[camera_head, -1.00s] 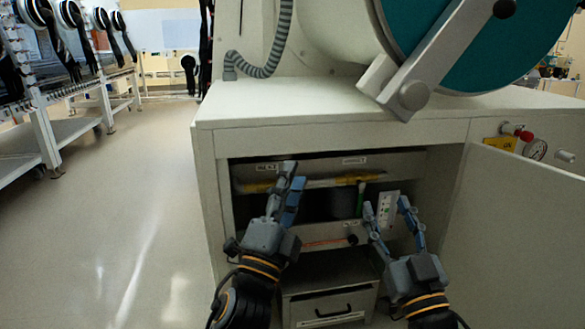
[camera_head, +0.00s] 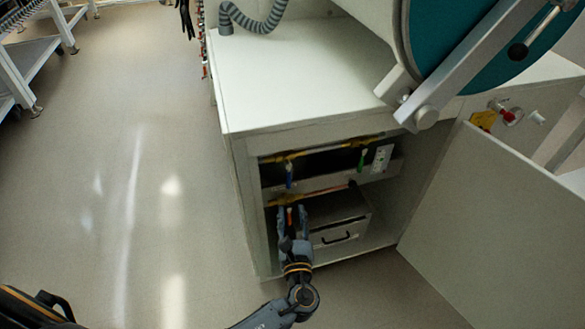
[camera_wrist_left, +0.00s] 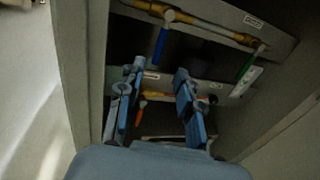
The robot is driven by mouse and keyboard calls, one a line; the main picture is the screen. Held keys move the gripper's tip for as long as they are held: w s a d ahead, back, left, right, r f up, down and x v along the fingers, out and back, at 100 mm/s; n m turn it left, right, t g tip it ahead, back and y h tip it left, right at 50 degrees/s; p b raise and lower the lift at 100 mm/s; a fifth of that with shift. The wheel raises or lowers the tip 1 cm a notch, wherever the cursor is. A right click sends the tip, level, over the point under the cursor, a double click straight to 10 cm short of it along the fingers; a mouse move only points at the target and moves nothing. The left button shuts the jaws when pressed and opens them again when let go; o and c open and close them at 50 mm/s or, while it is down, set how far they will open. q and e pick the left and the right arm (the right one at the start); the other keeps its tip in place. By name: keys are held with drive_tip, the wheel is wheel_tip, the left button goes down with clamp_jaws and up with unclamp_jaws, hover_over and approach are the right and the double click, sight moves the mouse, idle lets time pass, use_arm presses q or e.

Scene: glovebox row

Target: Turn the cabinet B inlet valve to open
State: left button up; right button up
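The open cabinet (camera_head: 240,190) holds pipes with several lever handles. A blue handle (camera_head: 289,175) and a green handle (camera_head: 362,160) hang from the upper brass pipe; both also show in the left wrist view, blue (camera_wrist_left: 160,46) and green (camera_wrist_left: 247,66). An orange-red handle (camera_wrist_left: 141,108) hangs at a lower pipe, seen between my left fingers. The labels are too small to read, so which handle is the inlet valve cannot be told. My left gripper (camera_head: 291,212) is open at the cabinet's lower left, pointing at the lower pipe; its open fingers (camera_wrist_left: 159,70) look empty. My right gripper is out of view.
A drawer box (camera_head: 336,232) with a black handle sits low inside the cabinet. The cabinet door (camera_head: 490,215) stands open at right. A round teal port cover (camera_head: 465,45) overhangs the worktop. Floor (camera_head: 150,200) at left is clear.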

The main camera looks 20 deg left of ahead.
sight(289, 180)
use_arm(q)
drive_tip(key=b+x, duration=0.1)
drive_tip(key=x, duration=1.1)
drive_tip(key=shift+w+b, duration=0.1)
drive_tip(key=shift+b, duration=0.3)
drive_tip(key=shift+w+a, duration=0.15)
drive_tip(key=shift+w, duration=0.25)
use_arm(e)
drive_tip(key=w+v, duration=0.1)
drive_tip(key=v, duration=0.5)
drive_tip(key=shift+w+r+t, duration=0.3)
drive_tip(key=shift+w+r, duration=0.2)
use_arm(q)
clamp_jaws()
